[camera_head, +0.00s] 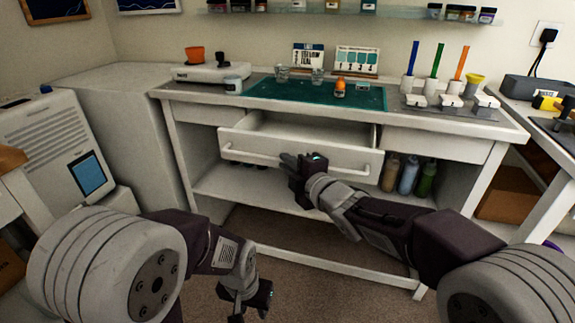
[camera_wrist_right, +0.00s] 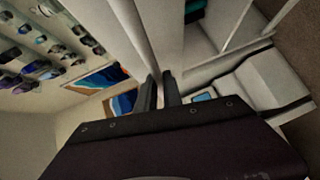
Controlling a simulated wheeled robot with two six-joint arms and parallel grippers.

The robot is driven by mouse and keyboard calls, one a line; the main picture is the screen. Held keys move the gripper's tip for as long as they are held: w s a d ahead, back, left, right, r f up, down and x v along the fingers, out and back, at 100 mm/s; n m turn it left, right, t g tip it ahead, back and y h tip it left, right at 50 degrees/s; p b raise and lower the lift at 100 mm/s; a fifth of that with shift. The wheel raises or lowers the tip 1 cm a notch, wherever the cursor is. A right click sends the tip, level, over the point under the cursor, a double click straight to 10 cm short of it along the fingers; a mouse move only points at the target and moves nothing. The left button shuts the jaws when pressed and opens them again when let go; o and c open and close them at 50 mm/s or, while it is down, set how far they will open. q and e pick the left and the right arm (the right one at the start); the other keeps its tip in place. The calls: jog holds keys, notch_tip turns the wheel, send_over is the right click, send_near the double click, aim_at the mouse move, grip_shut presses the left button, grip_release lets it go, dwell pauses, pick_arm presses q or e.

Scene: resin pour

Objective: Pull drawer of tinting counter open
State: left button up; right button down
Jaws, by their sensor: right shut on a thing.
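The white tinting counter (camera_head: 500,128) stands ahead. Its middle drawer (camera_head: 262,150) is pulled partly out, and the inside shows from above. A white bar handle (camera_head: 348,171) runs along the drawer front. My right gripper (camera_head: 292,163) is shut on the handle, left of its middle. In the right wrist view its two dark fingers (camera_wrist_right: 158,90) close on the pale bar (camera_wrist_right: 137,32). My left gripper (camera_head: 247,299) hangs low in front of the counter, away from the drawer and apparently empty; its jaw gap is not clear.
Several bottles (camera_head: 407,178) stand on the lower shelf, right of my right gripper. A white cabinet (camera_head: 115,120) adjoins on the left. Floor in front is clear.

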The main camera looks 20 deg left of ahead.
jog(key=shift+w, duration=0.1)
jog(key=c, duration=1.5)
grip_release()
jog(key=p+v, duration=0.2)
jog(key=v, duration=0.7)
